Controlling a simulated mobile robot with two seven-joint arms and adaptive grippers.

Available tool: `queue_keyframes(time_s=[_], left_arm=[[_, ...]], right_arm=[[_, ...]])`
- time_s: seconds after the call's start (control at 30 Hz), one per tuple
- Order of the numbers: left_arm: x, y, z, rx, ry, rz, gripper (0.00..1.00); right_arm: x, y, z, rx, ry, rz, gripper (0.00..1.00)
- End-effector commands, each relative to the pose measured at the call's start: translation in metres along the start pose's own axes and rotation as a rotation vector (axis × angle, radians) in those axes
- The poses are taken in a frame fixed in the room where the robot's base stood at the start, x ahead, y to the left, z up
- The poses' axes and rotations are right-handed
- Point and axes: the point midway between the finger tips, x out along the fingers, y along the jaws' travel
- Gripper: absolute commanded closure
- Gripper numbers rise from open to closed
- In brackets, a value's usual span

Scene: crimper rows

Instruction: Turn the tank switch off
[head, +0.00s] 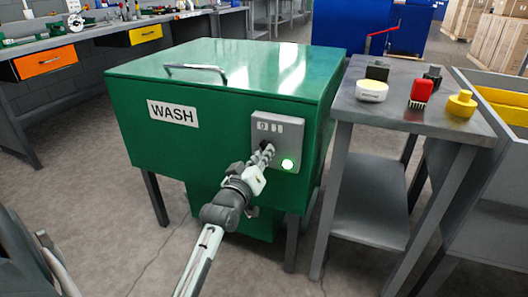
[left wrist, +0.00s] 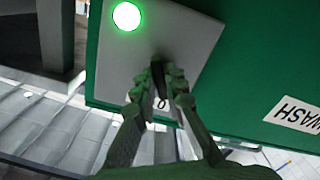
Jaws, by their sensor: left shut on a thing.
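The green tank (head: 215,95) marked WASH has a grey switch panel (head: 295,135) on its front, with a 0 mark at the upper left and another mark beside it. A round lamp (head: 287,164) on the panel glows green; the lamp also shows in the left wrist view (left wrist: 126,16). My left gripper (head: 267,149) is at the panel, shut on the dark switch knob (left wrist: 159,82), which sits between its fingertips (left wrist: 160,74). The fingers hide most of the knob, so its exact setting is hard to tell. My right gripper is out of view.
A grey side table (head: 380,112) to the right of the tank holds a white round tub (head: 371,90), a red brush-like item (head: 420,93) and a yellow knobbed piece (head: 461,103). The tank lid has a metal handle (head: 196,68). Open floor lies in front.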

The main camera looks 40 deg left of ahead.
Motion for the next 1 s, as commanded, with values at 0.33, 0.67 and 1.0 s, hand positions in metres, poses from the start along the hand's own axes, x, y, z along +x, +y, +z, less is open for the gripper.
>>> queue_keyframes(time_s=[0.33, 0.67, 1.0], left_arm=[[0.000, 0.000, 0.000, -0.006, 0.000, 0.000, 1.00], [0.000, 0.000, 0.000, -0.005, 0.000, 0.000, 0.68], [-0.015, -0.001, 0.001, -0.004, -0.002, -0.001, 0.68]], right_arm=[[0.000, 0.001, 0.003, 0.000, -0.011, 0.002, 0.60], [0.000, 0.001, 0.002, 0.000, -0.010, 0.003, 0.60], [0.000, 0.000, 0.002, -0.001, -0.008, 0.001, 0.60]])
